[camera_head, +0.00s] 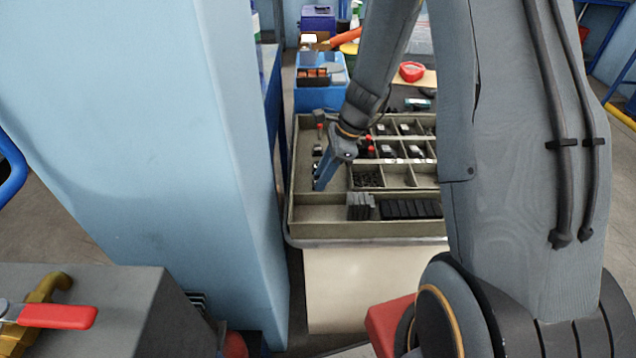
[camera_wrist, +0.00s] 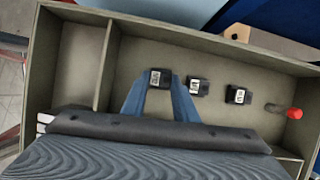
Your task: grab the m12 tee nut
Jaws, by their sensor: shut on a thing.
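My gripper (camera_head: 319,184) reaches down into the long left compartment of the organiser tray. In the wrist view, its blue fingers (camera_wrist: 161,88) are shut on a small black block with a pale label (camera_wrist: 160,77), a tee nut by its place in the row. The label is too small to read, so I cannot confirm M12. A second labelled black block (camera_wrist: 198,86) lies just right of the right finger. A third labelled block (camera_wrist: 238,95) lies farther right, apart from the fingers. In the head view the held block is hidden by the gripper.
A red-tipped part (camera_wrist: 293,113) lies at the right end of the same compartment. The tray (camera_head: 300,228) has raised walls and dividers around the gripper. Grey and black blocks (camera_head: 410,209) fill part of the front compartment. A blue bin (camera_head: 318,97) stands behind. A pale blue column stands left.

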